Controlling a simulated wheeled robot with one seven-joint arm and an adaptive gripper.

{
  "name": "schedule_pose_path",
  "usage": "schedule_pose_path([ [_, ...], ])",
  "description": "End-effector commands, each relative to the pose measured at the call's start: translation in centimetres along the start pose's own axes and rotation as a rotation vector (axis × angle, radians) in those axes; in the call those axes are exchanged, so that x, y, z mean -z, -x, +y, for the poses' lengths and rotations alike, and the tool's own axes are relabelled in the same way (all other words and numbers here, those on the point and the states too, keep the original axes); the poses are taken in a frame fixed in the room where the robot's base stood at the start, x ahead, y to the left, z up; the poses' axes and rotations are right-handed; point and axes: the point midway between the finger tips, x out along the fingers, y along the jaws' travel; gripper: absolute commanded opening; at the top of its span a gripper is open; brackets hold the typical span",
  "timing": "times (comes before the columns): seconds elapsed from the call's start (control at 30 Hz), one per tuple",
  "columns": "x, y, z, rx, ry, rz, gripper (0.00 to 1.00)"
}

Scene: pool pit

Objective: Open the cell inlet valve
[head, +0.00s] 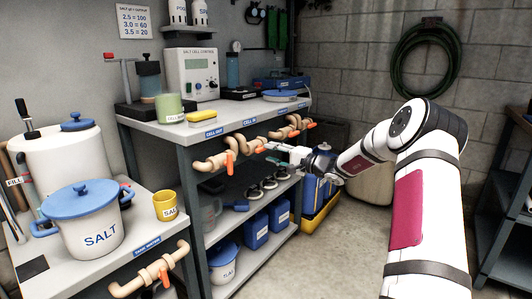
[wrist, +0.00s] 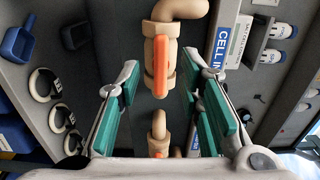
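The cell inlet valve (wrist: 161,62) is a beige pipe valve with an orange lever, beside the blue "CELL IN" label (wrist: 218,42) in the wrist view. Its lever lies along the pipe in that picture. In the head view, an orange lever (head: 261,145) hangs below the bench edge near the "CELL IN" label (head: 250,121). My gripper (wrist: 165,88) is open, its teal pads on either side of the valve's line, with nothing held. The lever shows between and beyond the fingertips; contact is not visible. In the head view my gripper (head: 272,151) is beside the pipes.
Another beige pipe with an orange lever (head: 229,160) is to the left, near the "CELL OUT" label (head: 213,132). More valves (head: 295,122) are farther right. A lower shelf holds blue containers (head: 256,230). The floor (head: 345,240) in front is clear.

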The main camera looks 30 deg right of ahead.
Motion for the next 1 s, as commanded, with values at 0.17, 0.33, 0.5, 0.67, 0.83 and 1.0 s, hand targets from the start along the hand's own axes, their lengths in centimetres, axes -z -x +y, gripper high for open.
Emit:
schedule_pose_path([
  [0.17,0.1,3.9,0.1,-0.002,-0.001,0.003,0.33],
  [0.33,0.0,6.5,0.1,-0.001,0.0,0.001,0.33],
  [0.5,0.0,7.9,0.1,-0.001,0.001,0.0,0.33],
  [0.67,0.0,8.2,0.1,-0.001,0.0,-0.001,0.33],
  [0.83,0.0,8.2,0.1,-0.001,0.0,-0.001,0.33],
  [1.0,0.0,8.1,0.1,-0.001,0.0,-0.001,0.33],
])
